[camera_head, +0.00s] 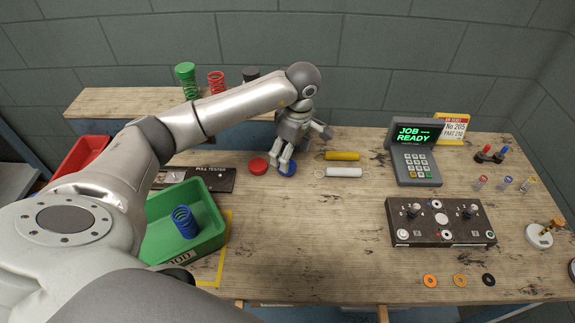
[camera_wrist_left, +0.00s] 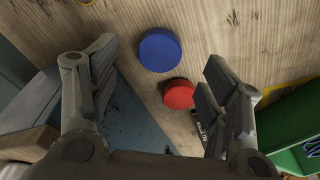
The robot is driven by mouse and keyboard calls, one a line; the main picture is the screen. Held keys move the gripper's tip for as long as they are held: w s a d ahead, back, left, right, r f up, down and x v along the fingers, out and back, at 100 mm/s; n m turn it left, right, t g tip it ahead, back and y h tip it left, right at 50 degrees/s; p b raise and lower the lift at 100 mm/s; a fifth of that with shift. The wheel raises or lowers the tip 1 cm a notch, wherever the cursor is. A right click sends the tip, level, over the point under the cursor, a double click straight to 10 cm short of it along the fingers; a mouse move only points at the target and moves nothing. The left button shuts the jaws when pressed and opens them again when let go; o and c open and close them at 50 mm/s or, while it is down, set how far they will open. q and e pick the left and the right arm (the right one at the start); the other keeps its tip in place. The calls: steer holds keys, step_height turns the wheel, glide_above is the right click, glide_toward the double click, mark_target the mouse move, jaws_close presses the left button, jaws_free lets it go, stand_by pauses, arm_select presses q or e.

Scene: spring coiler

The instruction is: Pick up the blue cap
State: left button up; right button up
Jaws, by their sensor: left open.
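The blue cap (camera_head: 288,169) lies on the wooden table, just right of the red cap (camera_head: 258,166) in the head view. My left gripper (camera_head: 281,165) is right above the blue cap and partly hides it. In the left wrist view the blue cap (camera_wrist_left: 160,50) lies between and beyond the fingertips, with the red cap (camera_wrist_left: 178,94) close by. My left gripper (camera_wrist_left: 158,65) is open, with nothing between its fingers. My right gripper is not in view.
A green bin (camera_head: 205,240) with a blue spring (camera_head: 184,222) stands at the left. A yellow cylinder (camera_head: 342,156) and a white one (camera_head: 343,172) lie right of the caps. A keypad terminal (camera_head: 414,155) and control box (camera_head: 440,222) stand further right. The middle front table is clear.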

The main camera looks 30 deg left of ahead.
arm_select(q)
steer(key=shift+f, duration=0.3)
steer(key=f+p, duration=0.1)
steer(key=f, duration=0.1)
steer(key=a+f+p, duration=0.1)
steer(key=f, duration=0.1)
steer(key=shift+f, duration=0.35)
steer(key=c, duration=1.1)
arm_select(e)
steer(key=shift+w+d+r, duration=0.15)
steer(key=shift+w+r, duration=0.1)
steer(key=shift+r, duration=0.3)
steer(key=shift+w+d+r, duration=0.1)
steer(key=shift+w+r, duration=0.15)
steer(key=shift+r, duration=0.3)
